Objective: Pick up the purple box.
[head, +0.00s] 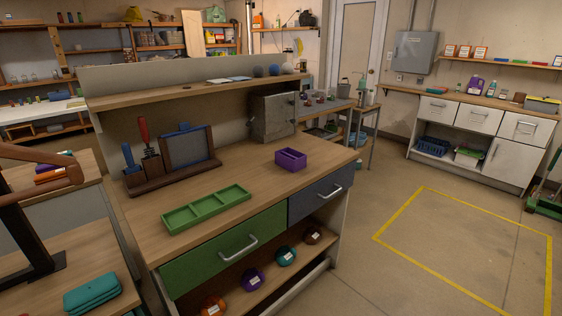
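The purple box (290,159) is a small open-topped box. It sits upright on the wooden top of the workbench (250,190), toward its right side. It stands in front of the grey metal cabinet and behind and to the right of the green divided tray (206,208). Nothing touches the box, and its inside looks empty. Neither of my grippers shows in the head view.
A tool rack with a framed panel (188,147) stands at the back left of the bench, and a grey metal cabinet (272,117) at the back right. A raised shelf (150,97) runs behind. Bench top around the box is clear. Floor at right is open, marked with yellow tape (450,275).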

